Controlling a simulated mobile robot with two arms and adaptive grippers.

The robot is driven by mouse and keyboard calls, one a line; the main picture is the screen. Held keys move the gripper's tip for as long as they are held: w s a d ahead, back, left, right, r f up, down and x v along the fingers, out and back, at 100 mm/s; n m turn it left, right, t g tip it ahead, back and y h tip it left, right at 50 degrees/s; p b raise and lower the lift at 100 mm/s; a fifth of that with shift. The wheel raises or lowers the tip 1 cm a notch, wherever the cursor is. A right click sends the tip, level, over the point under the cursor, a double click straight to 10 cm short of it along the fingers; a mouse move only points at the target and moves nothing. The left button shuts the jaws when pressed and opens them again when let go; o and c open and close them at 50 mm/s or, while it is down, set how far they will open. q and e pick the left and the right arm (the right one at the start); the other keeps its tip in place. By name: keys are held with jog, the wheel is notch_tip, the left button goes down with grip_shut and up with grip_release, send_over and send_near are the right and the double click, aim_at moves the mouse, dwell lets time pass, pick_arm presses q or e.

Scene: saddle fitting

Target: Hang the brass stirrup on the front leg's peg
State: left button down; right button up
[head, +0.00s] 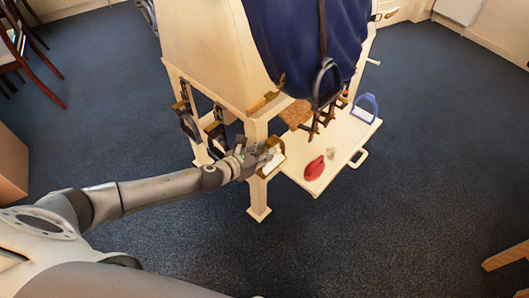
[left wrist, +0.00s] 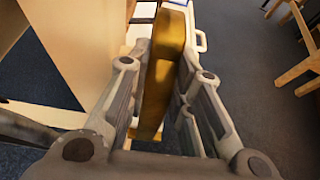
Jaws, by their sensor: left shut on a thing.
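The brass stirrup (head: 279,153) is in my left gripper (head: 258,158), right beside the cream front leg (head: 258,197) of the saddle stand. In the left wrist view, the stirrup (left wrist: 166,62) stands upright between the two fingers, which are shut on it. A broad cream wooden surface (left wrist: 78,45), probably the leg, is close by on the left of that view. I cannot make out the leg's peg; the gripper and stirrup cover that part of the leg. My right gripper is not in view.
A dark stirrup (head: 326,84) hangs from the saddle. More dark stirrups (head: 187,121) hang at the stand's left. The carpet in front is clear.

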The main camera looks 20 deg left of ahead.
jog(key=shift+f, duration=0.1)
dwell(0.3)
pick_arm(q)
jog(key=c, duration=1.5)
grip_release()
jog(key=shift+o, duration=1.5)
jog(key=shift+w, duration=0.1)
jog(key=v, duration=1.2)
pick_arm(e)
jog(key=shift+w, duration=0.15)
pick_arm(q)
jog(key=shift+d+f, duration=0.1)
